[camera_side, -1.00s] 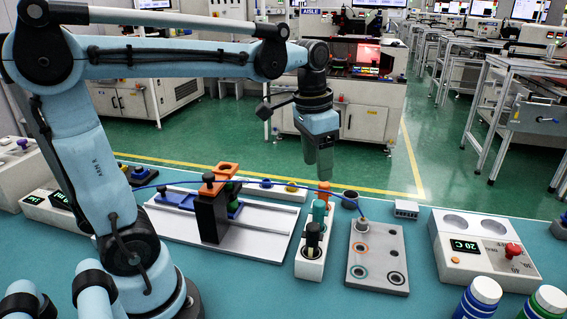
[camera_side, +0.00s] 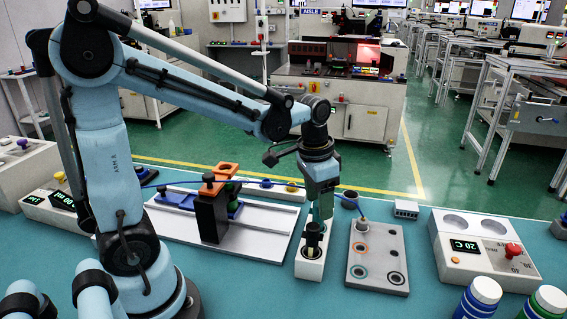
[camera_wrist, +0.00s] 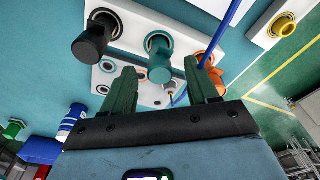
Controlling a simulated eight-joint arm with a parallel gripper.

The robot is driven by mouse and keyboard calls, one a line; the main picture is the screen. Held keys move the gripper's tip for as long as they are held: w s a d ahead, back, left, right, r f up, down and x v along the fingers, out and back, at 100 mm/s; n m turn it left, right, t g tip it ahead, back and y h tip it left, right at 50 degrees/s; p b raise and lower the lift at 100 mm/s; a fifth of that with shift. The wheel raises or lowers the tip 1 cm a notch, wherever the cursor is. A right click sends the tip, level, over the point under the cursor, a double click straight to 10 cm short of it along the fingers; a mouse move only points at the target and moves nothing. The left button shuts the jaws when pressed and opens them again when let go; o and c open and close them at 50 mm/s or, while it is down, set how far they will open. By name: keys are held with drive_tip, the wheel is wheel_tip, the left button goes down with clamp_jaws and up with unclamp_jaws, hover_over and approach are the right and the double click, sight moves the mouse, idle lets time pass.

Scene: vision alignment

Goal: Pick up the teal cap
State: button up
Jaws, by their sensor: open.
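The teal cap (camera_wrist: 159,62) shows in the wrist view between my two green fingers, over a ringed hole of a white rack (camera_side: 309,270). In the side view my fingers largely hide it. My gripper (camera_wrist: 160,67) is open, one finger on each side of the cap, with gaps visible in the wrist view. In the side view my gripper (camera_side: 323,211) points down over the rack, behind the black cap. Whether the fingers touch the cap cannot be told.
A black cap (camera_wrist: 91,42) and an orange cap (camera_wrist: 212,70) flank the teal one closely. A grey plate with ringed holes (camera_side: 377,238) lies to the right, with a blue cable rising from it. A black and orange fixture (camera_side: 211,215) stands left.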

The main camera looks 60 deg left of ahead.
drive_tip(key=shift+c, duration=0.2)
clamp_jaws()
idle(0.4)
